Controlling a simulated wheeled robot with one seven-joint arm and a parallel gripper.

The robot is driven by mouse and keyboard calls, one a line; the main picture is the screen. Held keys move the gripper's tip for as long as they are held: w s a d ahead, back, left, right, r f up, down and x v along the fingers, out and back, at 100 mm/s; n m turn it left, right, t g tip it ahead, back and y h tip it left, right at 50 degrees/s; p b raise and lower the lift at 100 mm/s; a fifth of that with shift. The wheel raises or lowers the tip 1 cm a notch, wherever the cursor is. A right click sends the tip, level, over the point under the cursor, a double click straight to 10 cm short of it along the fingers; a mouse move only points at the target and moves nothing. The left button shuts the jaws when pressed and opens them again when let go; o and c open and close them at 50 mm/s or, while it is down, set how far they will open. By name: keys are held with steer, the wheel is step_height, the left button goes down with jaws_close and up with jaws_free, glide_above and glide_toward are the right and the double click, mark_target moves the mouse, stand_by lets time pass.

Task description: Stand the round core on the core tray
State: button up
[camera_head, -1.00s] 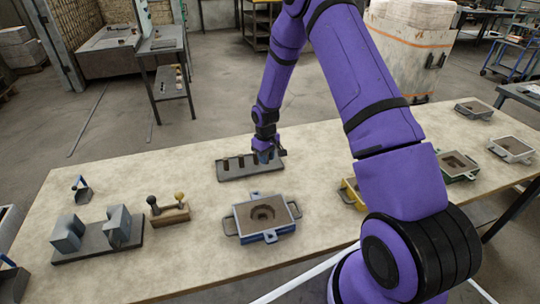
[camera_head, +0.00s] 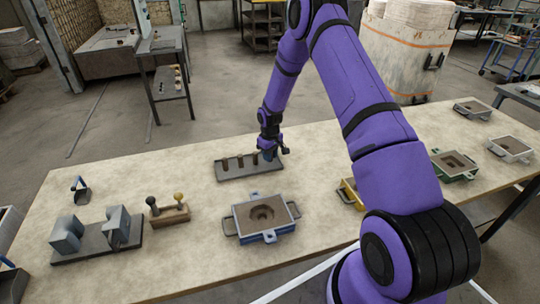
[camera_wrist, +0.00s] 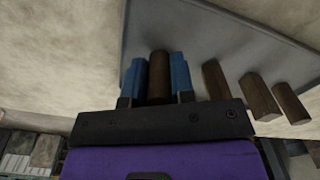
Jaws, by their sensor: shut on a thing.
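The round core (camera_wrist: 159,78) is a dark brown cylinder between the blue fingertips of my gripper (camera_wrist: 157,80) in the wrist view. My gripper is shut on it. In the head view my gripper (camera_head: 268,155) is at the right end of the grey core tray (camera_head: 249,176), and the core is hidden by the fingers. The tray also fills the upper part of the wrist view (camera_wrist: 215,38). The core is over the tray; I cannot tell whether its foot touches it.
Several other brown cores stand in a row on the tray, left of my gripper, one nearest it (camera_head: 254,158). A blue-framed mould (camera_head: 285,231) is in front. A wooden block with two knobs (camera_head: 168,215) and grey blocks on a plate (camera_head: 117,228) are at left.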

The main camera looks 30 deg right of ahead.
steer(key=o, duration=0.4)
steer(key=shift+f, duration=0.1)
